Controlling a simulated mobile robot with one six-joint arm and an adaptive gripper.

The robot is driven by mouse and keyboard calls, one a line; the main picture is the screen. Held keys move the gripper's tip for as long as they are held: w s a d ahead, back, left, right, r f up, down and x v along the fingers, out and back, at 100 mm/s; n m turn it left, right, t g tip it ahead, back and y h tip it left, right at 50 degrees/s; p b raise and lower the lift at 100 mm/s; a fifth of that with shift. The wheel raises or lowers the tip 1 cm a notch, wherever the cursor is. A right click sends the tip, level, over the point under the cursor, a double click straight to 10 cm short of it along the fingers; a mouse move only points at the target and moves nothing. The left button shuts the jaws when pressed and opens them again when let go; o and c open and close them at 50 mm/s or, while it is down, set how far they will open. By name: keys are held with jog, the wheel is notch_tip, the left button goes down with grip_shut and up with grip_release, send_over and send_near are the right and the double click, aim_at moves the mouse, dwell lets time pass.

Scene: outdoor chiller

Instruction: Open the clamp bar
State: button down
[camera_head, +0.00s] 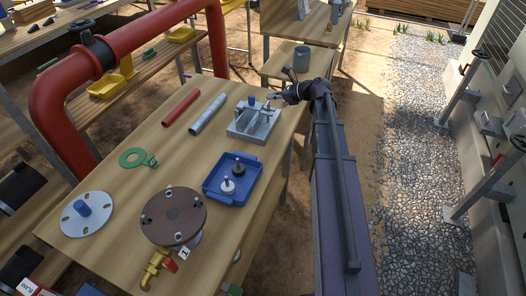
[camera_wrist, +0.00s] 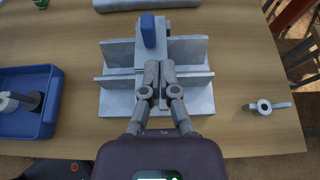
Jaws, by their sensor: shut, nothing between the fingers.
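A grey metal clamp fixture (camera_head: 246,130) stands on the wooden table, with upright walls and a channel between them. It fills the middle of the wrist view (camera_wrist: 115,100). A blue upright grip (camera_wrist: 148,32) stands at its far side on a grey piece that I take for the clamp bar; the grip also shows in the head view (camera_head: 252,100). My gripper (camera_wrist: 160,80) is shut and empty over the middle of the fixture, on the near side of the blue grip. Whether the fingertips touch the fixture is unclear. My fingers hide part of the bar.
A blue tray (camera_head: 211,194) with a black and a white part stands beside the fixture. A red rod (camera_head: 181,107) and a grey rod (camera_head: 208,113) lie nearby. A small ring-ended metal part (camera_wrist: 265,106) lies to the right in the wrist view, near the table edge.

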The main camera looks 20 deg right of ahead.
jog(key=p+v, duration=0.2)
jog(key=v, duration=0.5)
jog(key=s+a+f+n+g+h+p, duration=0.1)
jog(key=s+a+f+n+g+h, duration=0.1)
jog(key=s+a+n, duration=0.3)
jog(key=s+a+f+n+g+h+p, duration=0.2)
jog(key=s+a+n, duration=0.3)
jog(key=n, duration=0.4)
jog(key=s+a+f+n+g+h+p, duration=0.1)
jog(key=s+a+f+n+g+h, duration=0.1)
jog(key=s+a+n, duration=0.3)
jog(key=shift+s+f+n+g+h, duration=0.15)
jog(key=shift+s+n+g+h, duration=0.3)
jog(key=shift+s+n, duration=0.1)
jog(key=shift+s+f+n+g+h, duration=0.15)
jog(key=shift+s+n+g+h, duration=0.2)
jog(key=shift+s+n+h, duration=0.15)
jog(key=shift+s+a+r+n+g+h+p, duration=0.2)
jog(key=shift+s+n+h, duration=0.4)
jog(key=shift+s+n, duration=0.4)
jog(key=shift+s+a+f+n+g+h+p, duration=0.15)
jog(key=shift+s+n+h+p, duration=0.15)
jog(key=shift+s+n+h, duration=0.5)
jog(key=shift+s+n+y, duration=0.2)
jog(key=shift+n+y, duration=0.05)
